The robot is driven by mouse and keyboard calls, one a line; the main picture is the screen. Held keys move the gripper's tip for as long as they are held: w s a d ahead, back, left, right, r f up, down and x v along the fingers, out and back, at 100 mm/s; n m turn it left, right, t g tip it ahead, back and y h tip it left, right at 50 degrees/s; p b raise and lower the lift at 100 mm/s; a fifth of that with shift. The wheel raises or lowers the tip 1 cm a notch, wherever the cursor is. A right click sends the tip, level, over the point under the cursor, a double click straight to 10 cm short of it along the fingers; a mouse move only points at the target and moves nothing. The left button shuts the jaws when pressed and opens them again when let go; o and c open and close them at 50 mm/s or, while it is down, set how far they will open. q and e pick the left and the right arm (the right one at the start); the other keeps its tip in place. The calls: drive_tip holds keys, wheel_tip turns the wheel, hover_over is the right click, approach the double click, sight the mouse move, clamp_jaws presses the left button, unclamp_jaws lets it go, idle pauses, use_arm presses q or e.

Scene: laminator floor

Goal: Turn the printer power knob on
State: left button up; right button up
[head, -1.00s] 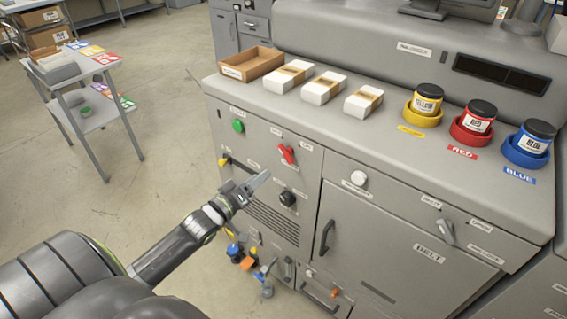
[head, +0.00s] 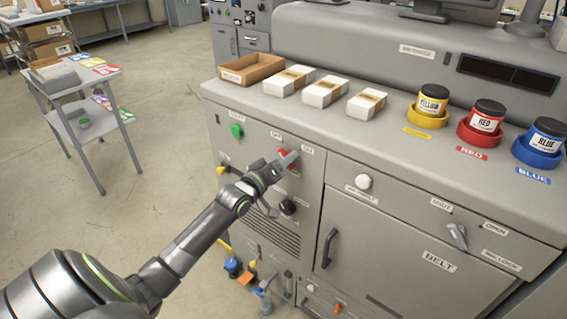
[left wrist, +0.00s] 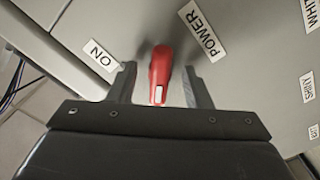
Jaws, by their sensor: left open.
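The printer power knob (head: 284,156) is a red handle on the grey front panel of the printer, partly hidden by my left gripper (head: 280,162) in the head view. In the left wrist view the red knob (left wrist: 160,74) stands between the two fingers of my left gripper (left wrist: 158,88). The fingers are open, one on each side, and a gap shows beside the knob. My right gripper is not in view.
A green button (head: 237,131), a yellow knob (head: 222,170) and a black knob (head: 288,207) are on the same panel. A white knob (head: 362,181) is to the right. Ink jars and boxes stand on the printer top. Floor is open at left.

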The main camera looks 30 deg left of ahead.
use_arm(q)
drive_tip(key=shift+c, duration=0.2)
drive_tip(key=c, duration=0.9)
drive_tip(key=shift+c, duration=0.2)
drive_tip(key=shift+m, duration=0.4)
drive_tip(key=shift+a+f+m+b, duration=0.1)
drive_tip(key=shift+m+b, duration=4)
drive_tip(key=shift+m, duration=4.5)
